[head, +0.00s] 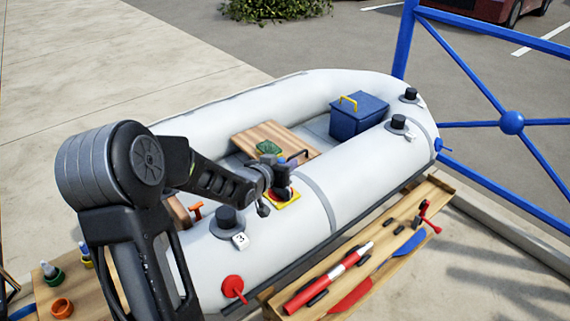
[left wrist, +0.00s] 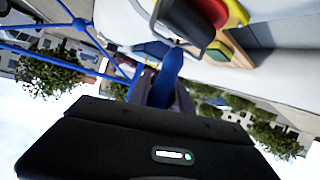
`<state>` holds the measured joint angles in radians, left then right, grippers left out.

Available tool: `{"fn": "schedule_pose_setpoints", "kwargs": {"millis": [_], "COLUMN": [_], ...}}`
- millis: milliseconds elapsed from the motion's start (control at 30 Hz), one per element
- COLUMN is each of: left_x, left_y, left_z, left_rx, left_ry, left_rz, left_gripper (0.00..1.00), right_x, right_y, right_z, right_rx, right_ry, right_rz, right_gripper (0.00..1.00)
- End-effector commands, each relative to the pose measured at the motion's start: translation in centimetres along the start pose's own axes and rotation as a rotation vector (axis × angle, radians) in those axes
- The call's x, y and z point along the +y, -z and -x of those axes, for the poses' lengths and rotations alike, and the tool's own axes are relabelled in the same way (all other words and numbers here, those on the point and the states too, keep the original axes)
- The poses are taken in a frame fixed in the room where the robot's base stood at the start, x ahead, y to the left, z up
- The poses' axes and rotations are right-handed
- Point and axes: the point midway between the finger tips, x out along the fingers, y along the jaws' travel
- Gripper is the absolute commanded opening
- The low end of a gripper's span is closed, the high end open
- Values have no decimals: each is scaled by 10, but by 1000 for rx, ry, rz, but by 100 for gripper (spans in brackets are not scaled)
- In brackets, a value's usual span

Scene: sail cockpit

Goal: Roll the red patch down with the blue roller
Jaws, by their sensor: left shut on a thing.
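The red patch (head: 272,194) lies on the white tube of the inflatable boat, on a yellow square (head: 291,203). Much of it is hidden by my left gripper (head: 282,181), which is low over it. In the left wrist view the gripper is shut on the blue handle of the roller (left wrist: 168,78). The roller's dark head is at the red patch (left wrist: 214,10), with the yellow border (left wrist: 237,13) beside it. I cannot tell whether roller and patch touch. My right gripper is not in view.
The boat (head: 220,262) carries a blue box (head: 358,117) and a wooden board (head: 262,135). Black fittings (head: 228,219) stand on the near tube. A wooden bench (head: 436,197) with a red-and-white tube (head: 327,279) lies in front. A blue frame (head: 480,75) stands right.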

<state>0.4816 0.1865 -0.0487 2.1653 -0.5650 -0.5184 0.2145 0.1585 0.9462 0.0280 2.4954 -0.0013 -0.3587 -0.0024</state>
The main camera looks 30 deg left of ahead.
Motion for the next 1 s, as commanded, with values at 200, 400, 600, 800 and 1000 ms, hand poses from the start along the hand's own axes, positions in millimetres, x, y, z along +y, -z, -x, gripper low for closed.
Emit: {"fn": "schedule_pose_setpoints", "kwargs": {"millis": [200, 400, 600, 800, 1000], "left_x": [-1, -8, -14, -20, -22], "left_y": [-1, 2, 4, 6, 6], "left_z": [-1, -3, -6, -8, -9], "left_rx": [-4, -2, -2, -2, -2], "left_ry": [-1, 1, 2, 2, 2], "left_rz": [3, 1, 1, 1, 1], "left_gripper": [0, 0, 0, 0, 0], "right_x": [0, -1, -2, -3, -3], "right_y": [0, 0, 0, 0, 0], "right_z": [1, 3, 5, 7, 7], "right_rx": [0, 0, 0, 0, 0], "right_ry": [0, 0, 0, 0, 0], "right_rz": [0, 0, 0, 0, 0], "right_gripper": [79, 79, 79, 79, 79]}}
